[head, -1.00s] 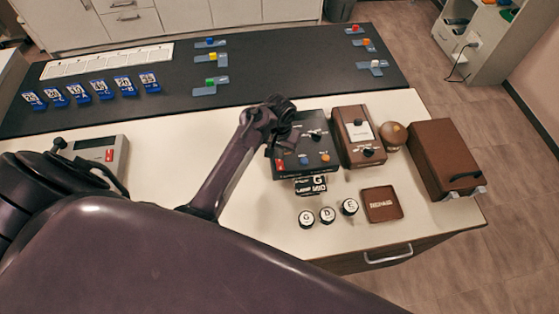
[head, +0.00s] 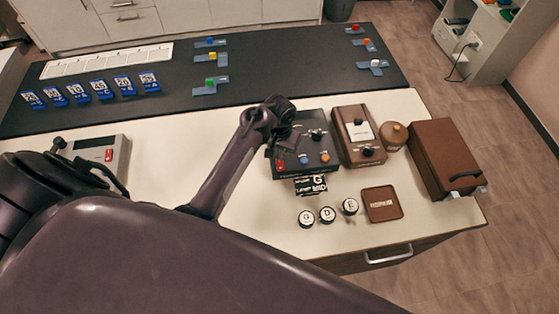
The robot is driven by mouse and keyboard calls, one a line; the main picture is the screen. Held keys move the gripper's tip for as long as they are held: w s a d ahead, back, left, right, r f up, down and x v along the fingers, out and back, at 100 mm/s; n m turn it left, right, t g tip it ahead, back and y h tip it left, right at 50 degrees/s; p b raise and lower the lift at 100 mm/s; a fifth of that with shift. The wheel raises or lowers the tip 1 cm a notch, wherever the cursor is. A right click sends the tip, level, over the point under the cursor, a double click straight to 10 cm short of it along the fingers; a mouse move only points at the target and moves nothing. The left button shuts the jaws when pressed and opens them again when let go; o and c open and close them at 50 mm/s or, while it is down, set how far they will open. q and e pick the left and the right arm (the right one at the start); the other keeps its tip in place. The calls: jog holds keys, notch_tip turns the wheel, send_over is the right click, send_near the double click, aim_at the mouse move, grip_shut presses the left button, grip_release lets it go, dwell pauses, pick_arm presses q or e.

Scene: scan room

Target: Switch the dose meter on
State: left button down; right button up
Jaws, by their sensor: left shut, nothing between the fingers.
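No label that I can read says which device is the dose meter. My left gripper (head: 282,149) is shut and empty over the left side of this box, just above the red switch. The gripper and wrist hide the box's upper left part. I cannot tell whether the fingertips touch it. A brown box with a dial (head: 357,133) stands right of it. A grey device with a red part (head: 104,155) stands far left. My right gripper is not in view.
Three lettered round knobs (head: 327,214) and a brown tray (head: 382,203) lie in front of the boxes. A brown case (head: 445,158) stands at the right edge. The black mat (head: 290,68) behind holds blue cards and coloured blocks.

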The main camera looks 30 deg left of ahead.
pick_arm(q)
jog(key=shift+f+b, duration=0.35)
jog(key=shift+f, duration=0.4)
jog(key=shift+r, duration=0.1)
notch_tip(320, 180, up, 3)
jog(key=p, duration=0.2)
jog(key=shift+f+p, duration=0.2)
jog(key=shift+p, duration=0.15)
jog(key=shift+r, duration=2.15)
